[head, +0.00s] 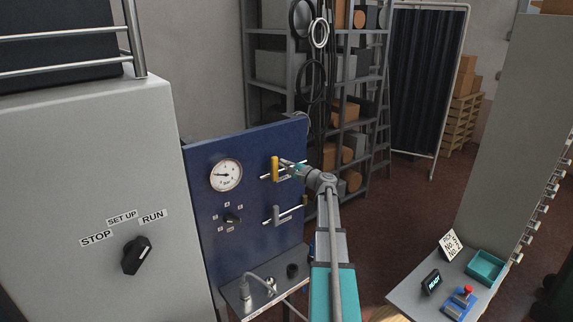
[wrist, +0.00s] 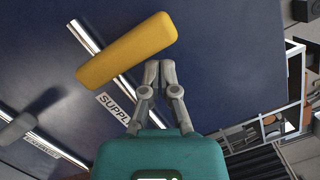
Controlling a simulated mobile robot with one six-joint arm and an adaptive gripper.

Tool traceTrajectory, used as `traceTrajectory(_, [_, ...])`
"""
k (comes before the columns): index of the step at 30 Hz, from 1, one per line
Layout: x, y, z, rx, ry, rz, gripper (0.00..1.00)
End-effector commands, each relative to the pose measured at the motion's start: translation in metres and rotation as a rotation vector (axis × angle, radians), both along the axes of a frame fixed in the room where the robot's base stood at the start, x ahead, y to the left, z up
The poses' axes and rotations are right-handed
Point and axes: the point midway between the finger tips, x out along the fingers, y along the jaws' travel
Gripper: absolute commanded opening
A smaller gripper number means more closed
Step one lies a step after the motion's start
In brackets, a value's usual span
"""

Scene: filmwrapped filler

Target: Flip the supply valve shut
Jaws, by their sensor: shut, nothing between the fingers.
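The supply valve's yellow lever handle (head: 275,169) is on the blue panel at the upper right. It stands upright, crosswise to its silver pipe. In the wrist view the yellow handle (wrist: 127,49) lies across the pipe, beside a label reading SUPPLY (wrist: 112,106), partly hidden by my gripper. My gripper (head: 285,163) is just right of the handle. In the wrist view my gripper's fingertips (wrist: 160,66) are together with nothing between them, close to the handle's right half. I cannot tell whether they touch it.
A second pipe with a grey handle (head: 277,214) runs below. A gauge (head: 226,175) and a small selector knob (head: 232,218) are left on the panel. A shelf (head: 240,290) juts out below. A grey cabinet (head: 80,200) stands left; a side table (head: 410,291) stands right.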

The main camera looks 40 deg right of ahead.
Motion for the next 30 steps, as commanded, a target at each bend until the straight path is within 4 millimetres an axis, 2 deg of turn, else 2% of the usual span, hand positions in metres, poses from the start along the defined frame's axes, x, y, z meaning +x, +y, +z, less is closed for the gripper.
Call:
traceTrajectory(5, [0.001,-0.015,0.000,0.000,0.000,0.000,0.00])
traceTrajectory(10, [0.002,-0.038,0.000,0.001,0.001,0.001,0.00])
traceTrajectory(15, [-0.033,-0.042,0.000,0.000,0.000,-0.002,0.00])
traceTrajectory(21, [-0.065,-0.048,0.000,0.000,0.001,0.000,0.00])
traceTrajectory(30, [-0.093,-0.054,0.000,0.000,0.001,0.003,0.00])
